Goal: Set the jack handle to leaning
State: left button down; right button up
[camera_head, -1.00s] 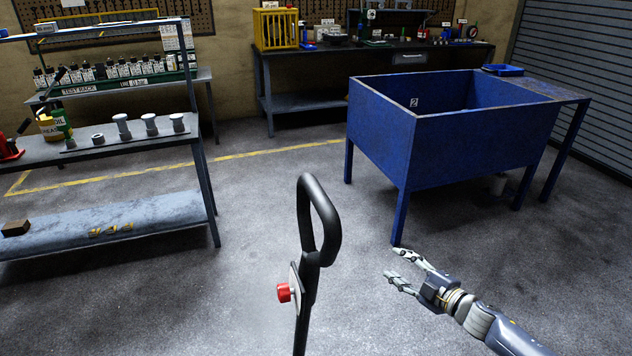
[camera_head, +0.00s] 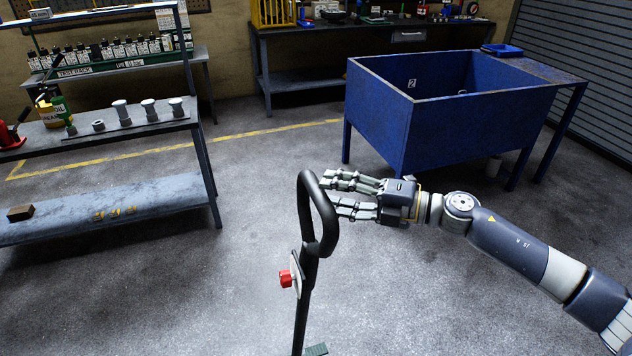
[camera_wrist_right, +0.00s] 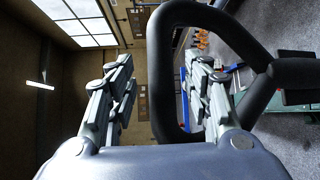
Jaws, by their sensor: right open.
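The jack handle is a black bar with a looped grip (camera_head: 328,215), standing nearly upright in the lower middle of the head view. A red knob (camera_head: 286,278) sits on a small plate on its shaft. My right gripper (camera_head: 328,193) is open at the right side of the loop, its fingertips reaching the loop. In the right wrist view the loop (camera_wrist_right: 270,78) shows behind and beside the right-hand finger. I cannot tell whether the fingers touch it. The jack's body is mostly out of view. My left gripper is not in view.
A blue wash tub (camera_head: 450,135) on legs stands behind my right arm. A grey shelf table (camera_head: 120,128) with metal parts stands at the left. A dark workbench (camera_head: 285,75) runs along the back wall. The floor around the handle is clear.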

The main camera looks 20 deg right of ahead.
aim_at(316, 190)
jog(key=shift+p+x, duration=0.65)
jog(key=shift+x, duration=1.65)
jog(key=shift+d+f, duration=0.1)
grip_shut()
